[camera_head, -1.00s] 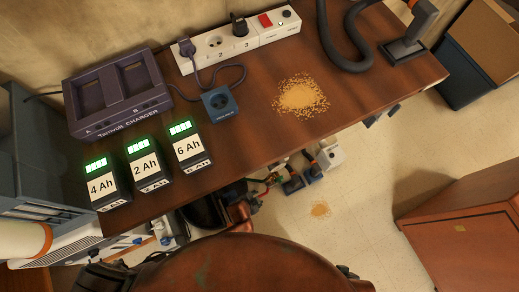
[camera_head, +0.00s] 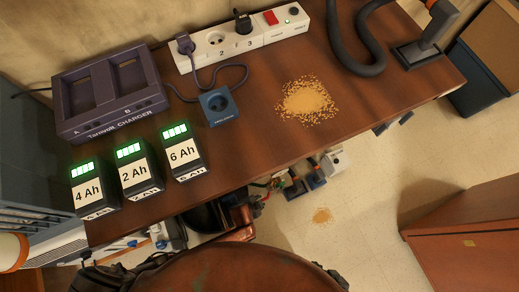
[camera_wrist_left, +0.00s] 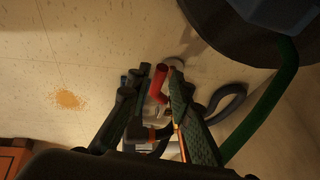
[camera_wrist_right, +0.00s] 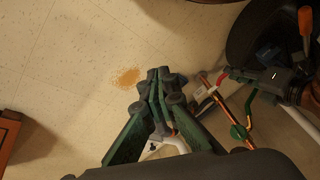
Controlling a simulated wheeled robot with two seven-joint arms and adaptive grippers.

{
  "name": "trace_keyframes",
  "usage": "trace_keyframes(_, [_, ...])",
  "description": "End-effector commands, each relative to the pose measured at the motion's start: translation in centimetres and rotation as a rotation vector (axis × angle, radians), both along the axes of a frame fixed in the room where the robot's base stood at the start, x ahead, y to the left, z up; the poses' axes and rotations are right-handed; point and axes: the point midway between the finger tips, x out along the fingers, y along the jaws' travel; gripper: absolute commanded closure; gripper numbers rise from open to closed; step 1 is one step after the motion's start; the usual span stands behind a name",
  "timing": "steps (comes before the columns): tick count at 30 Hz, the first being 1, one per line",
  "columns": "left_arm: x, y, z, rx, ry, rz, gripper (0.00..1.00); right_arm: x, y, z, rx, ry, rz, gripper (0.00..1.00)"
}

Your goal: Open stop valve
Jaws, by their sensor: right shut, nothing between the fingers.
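In the right wrist view, a copper pipe (camera_wrist_right: 227,107) carries a green handle (camera_wrist_right: 240,132), and a red piece (camera_wrist_right: 222,76) sits near its upper end. I cannot tell for certain which part is the stop valve. My right gripper (camera_wrist_right: 158,73) is shut and empty, to the left of the pipe and apart from it in the picture. My left gripper (camera_wrist_left: 157,72) is open. A red cylindrical part (camera_wrist_left: 159,80) shows between its fingers, seemingly beyond them; contact is unclear. Neither gripper's fingers can be made out in the head view.
The wooden bench (camera_head: 250,140) bears a charger (camera_head: 110,92), several battery packs (camera_head: 183,152), a power strip (camera_head: 240,38) and a sawdust pile (camera_head: 307,100). More sawdust (camera_head: 322,215) lies on the floor. A brown cabinet (camera_head: 465,235) stands at right. Open floor lies between.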

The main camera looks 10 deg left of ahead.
Motion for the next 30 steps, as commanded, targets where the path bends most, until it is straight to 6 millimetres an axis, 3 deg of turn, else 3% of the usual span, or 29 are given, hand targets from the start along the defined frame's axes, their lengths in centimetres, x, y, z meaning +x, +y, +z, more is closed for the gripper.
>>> trace_keyframes(8, [0.0,0.0,0.0,0.000,0.000,0.000,1.00,0.0,0.0,0.0,0.000,0.000,0.000,1.00])
trace_keyframes(25, [0.0,0.0,0.1,0.003,0.003,0.000,1.00,0.0,0.0,0.2,-0.001,0.000,0.000,1.00])
trace_keyframes(30, [0.3,-0.2,0.9,0.039,0.024,0.002,1.00,-1.5,-1.4,2.2,-0.037,0.071,0.007,1.00])
